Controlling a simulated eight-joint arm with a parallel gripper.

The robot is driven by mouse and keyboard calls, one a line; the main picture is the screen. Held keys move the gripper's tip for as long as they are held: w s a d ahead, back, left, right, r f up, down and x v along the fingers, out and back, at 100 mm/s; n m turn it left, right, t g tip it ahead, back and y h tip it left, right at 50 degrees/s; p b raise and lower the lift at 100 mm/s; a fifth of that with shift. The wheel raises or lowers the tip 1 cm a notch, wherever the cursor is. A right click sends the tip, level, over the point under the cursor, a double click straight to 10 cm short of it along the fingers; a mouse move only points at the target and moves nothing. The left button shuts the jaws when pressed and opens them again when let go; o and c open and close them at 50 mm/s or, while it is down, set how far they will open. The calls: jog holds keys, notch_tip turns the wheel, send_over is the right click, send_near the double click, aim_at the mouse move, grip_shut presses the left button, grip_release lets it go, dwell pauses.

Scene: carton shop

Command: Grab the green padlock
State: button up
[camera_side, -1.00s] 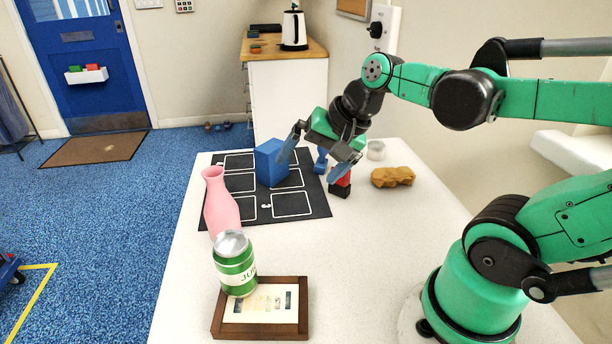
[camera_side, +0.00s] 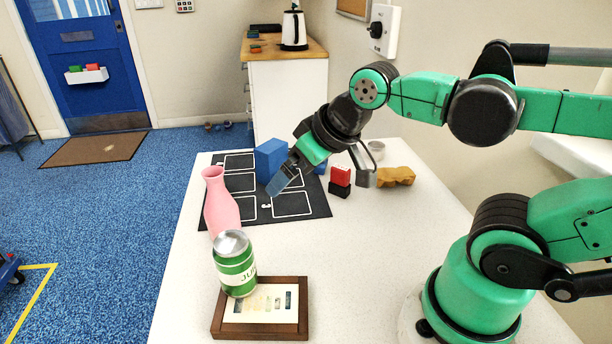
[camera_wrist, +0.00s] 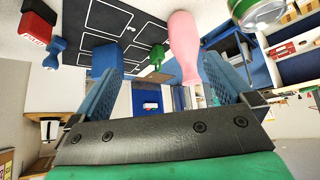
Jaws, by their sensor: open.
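A small green object that looks like the padlock (camera_wrist: 157,55) sits on the dark mat in the wrist view, just left of the pink vase. I cannot make it out in the side view, where something hides it. My gripper (camera_side: 324,182) is open and empty, tilted above the mat's right part. Its two blue fingers are spread wide. In the wrist view the green object lies beyond the gap between the fingers (camera_wrist: 163,88), apart from both.
A red-and-black block (camera_side: 340,177) and a brown lump (camera_side: 398,176) are to the right.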

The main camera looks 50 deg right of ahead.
jog(key=w+r+m+y, duration=0.2)
jog(key=w+r+m, duration=0.3)
jog(key=m, duration=0.4)
jog(key=w+d+f+m+t+y, duration=0.1)
jog(key=w+d+m+t+y, duration=0.15)
jog(key=w+m, duration=0.65)
jog(key=w+d+f+m+t+y, duration=0.1)
jog(key=w+d+m+t+y, duration=0.15)
jog(key=w+m, duration=0.65)
jog(key=f+m, duration=0.1)
jog(key=f, duration=0.4)
jog(key=s+f+m, duration=0.1)
jog(key=f, duration=1)
jog(key=shift+s+a+f+m+g, duration=0.3)
jog(key=shift+s+a+m+g, duration=0.05)
jog(key=shift+s+m+g, duration=0.05)
jog(key=x, duration=0.5)
grip_shut()
